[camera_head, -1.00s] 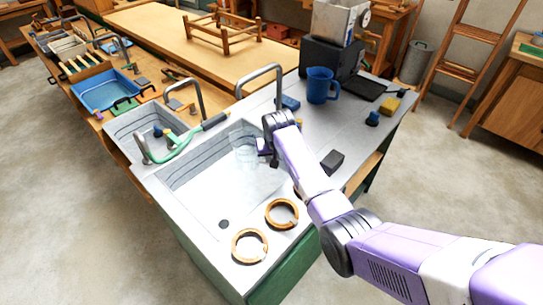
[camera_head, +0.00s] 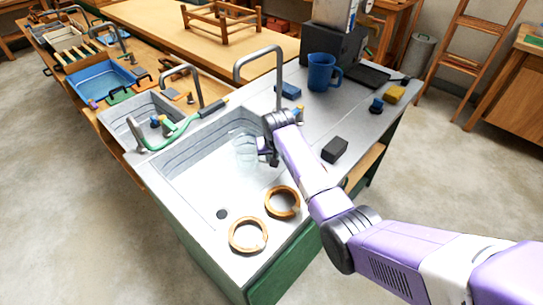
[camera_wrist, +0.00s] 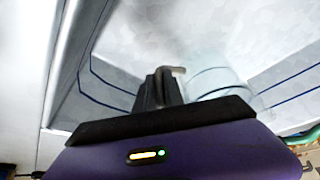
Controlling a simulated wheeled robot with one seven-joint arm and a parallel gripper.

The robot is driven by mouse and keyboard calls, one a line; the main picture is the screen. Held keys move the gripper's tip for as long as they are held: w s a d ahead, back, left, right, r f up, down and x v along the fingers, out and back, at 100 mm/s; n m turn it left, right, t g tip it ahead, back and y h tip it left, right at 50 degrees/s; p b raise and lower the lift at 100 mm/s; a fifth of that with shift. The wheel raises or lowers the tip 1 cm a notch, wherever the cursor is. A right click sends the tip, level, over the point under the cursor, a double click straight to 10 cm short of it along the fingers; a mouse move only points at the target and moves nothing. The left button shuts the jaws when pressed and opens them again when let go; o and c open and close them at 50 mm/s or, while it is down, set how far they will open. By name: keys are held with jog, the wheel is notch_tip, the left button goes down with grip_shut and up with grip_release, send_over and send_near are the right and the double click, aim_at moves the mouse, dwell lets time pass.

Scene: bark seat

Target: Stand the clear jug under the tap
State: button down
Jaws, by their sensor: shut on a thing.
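The clear jug (camera_head: 246,148) is inside the big sink basin (camera_head: 190,180), near its back right corner, faint against the pale walls. My gripper (camera_head: 268,156) is shut on its right side, and the arm comes in from the right. In the wrist view the jug (camera_wrist: 212,84) shows in part beyond the dark fingers (camera_wrist: 160,90). The tall grey tap (camera_head: 258,50) rises behind the basin, its spout bent over it, above the jug in the picture. I cannot tell whether the jug touches the basin floor or is straight below the spout.
Two wooden rings (camera_head: 265,218) lie on the front right of the sink. A dark block (camera_head: 334,149), a blue mug (camera_head: 322,71) and a yellow sponge (camera_head: 395,94) stand on the right counter. A green-handled hose (camera_head: 180,130) lies at the left rim.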

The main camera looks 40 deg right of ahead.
jog(key=shift+f+b, duration=0.45)
jog(key=shift+f, duration=0.15)
jog(key=c, duration=1.3)
grip_release()
jog(key=shift+c, duration=0.2)
jog(key=shift+r, duration=0.1)
jog(key=v, duration=0.7)
jog(key=shift+r, duration=0.3)
jog(key=shift+s+a, duration=0.1)
